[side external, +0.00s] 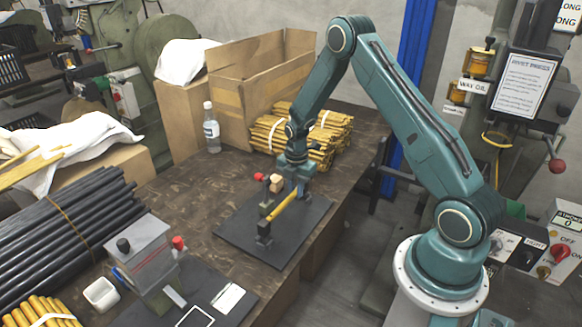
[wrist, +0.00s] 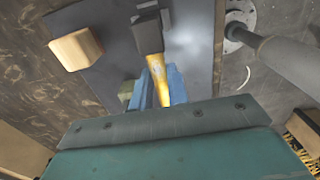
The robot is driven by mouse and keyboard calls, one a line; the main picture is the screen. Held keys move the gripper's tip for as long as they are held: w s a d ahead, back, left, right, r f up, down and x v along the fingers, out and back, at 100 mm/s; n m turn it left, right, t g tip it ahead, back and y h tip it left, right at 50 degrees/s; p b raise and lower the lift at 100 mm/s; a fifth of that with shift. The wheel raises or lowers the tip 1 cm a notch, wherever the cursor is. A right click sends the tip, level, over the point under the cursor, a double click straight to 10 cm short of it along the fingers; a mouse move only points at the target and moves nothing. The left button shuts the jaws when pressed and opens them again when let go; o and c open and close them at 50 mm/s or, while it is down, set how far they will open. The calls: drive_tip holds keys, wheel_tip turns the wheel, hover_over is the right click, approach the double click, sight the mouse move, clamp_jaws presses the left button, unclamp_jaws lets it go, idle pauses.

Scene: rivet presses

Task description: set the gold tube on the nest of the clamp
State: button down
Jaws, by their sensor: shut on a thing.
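The gold tube (side external: 283,208) is held tilted in the side view, its lower left end at a dark upright post of the clamp (side external: 264,232). My gripper (side external: 299,187) is shut on the tube near its other end, above the dark base plate. In the wrist view the tube (wrist: 157,73) runs between my blue fingers (wrist: 161,88), and its far end meets a black block of the clamp (wrist: 148,36). I cannot tell whether the tube rests in the nest or is just above it. My gripper hides the tube's near end.
The dark base plate (side external: 232,227) carries a wooden block (side external: 277,183) and a red knob (side external: 259,177) close to my gripper. Bundled gold tubes (side external: 325,140), a bottle (side external: 211,130) and a cardboard box (side external: 235,95) stand behind. A grey fixture (side external: 140,255) is at front left.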

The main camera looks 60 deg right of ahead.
drive_tip(key=shift+f, duration=1.85)
drive_tip(key=shift+f, duration=0.15)
drive_tip(key=c, duration=1.4)
unclamp_jaws()
drive_tip(key=shift+o, duration=0.2)
drive_tip(key=shift+r, duration=0.2)
wheel_tip(320, 180, up, 12)
drive_tip(key=shift+f, duration=0.1)
